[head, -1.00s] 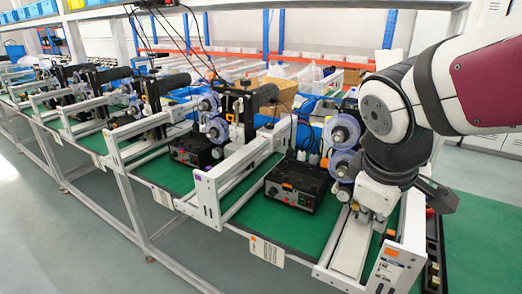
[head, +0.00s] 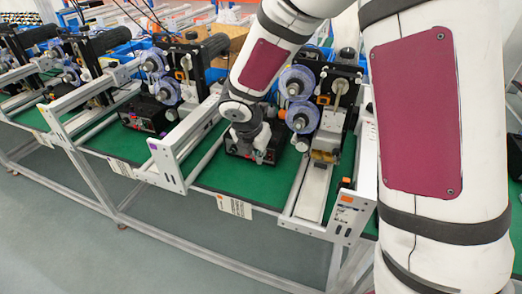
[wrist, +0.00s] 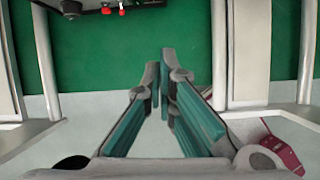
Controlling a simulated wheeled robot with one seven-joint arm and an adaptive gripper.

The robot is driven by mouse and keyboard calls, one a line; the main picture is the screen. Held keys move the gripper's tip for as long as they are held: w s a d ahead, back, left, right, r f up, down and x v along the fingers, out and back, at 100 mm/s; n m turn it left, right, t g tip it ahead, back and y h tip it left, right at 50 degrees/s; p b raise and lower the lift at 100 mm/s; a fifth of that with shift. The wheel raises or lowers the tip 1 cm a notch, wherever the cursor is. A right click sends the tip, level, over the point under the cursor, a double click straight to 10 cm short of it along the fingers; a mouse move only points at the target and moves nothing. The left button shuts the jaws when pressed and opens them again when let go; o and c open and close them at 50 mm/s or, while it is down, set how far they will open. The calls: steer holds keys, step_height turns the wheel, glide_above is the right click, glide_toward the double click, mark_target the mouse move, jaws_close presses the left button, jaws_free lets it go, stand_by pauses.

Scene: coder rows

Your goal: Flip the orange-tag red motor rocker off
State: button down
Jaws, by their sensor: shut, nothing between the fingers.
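The black control box (head: 240,153) stands on the green mat, mostly hidden behind my arm's end in the head view. Its orange tag cannot be made out now. In the wrist view only its front edge (wrist: 135,4) shows at the top, with two small red parts (wrist: 106,9) (wrist: 122,9); which one is the motor rocker, and its position, I cannot tell. My gripper (wrist: 163,58) is shut and empty, pointing toward the box. In the wrist view its fingertips appear over the mat, below the red parts and apart from them. The head view hides the fingers.
White frame rails (head: 188,155) flank the bay. Blue-purple spools (head: 297,84) stand just right of my wrist. The green mat (head: 240,185) is clear in front of the box. A white card (head: 234,207) hangs on the front edge.

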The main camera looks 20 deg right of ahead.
mark_target(270, 156)
steer(key=shift+w+a+f+n, duration=0.35)
steer(key=shift+f+n, duration=0.05)
steer(key=shift+f, duration=0.15)
steer(key=x, duration=1)
steer(key=shift+f+b, duration=0.15)
steer(key=shift+b, duration=0.25)
steer(key=shift+w+d+r+p, duration=0.2)
steer(key=shift+w+d, duration=0.2)
steer(key=shift+w, duration=0.05)
steer(key=shift+w+d+r+p, duration=0.25)
steer(key=shift+w+d, duration=0.15)
steer(key=shift+w, duration=0.1)
steer(key=shift+w+d, duration=0.3)
steer(key=shift+w, duration=0.3)
steer(key=shift+r, duration=0.1)
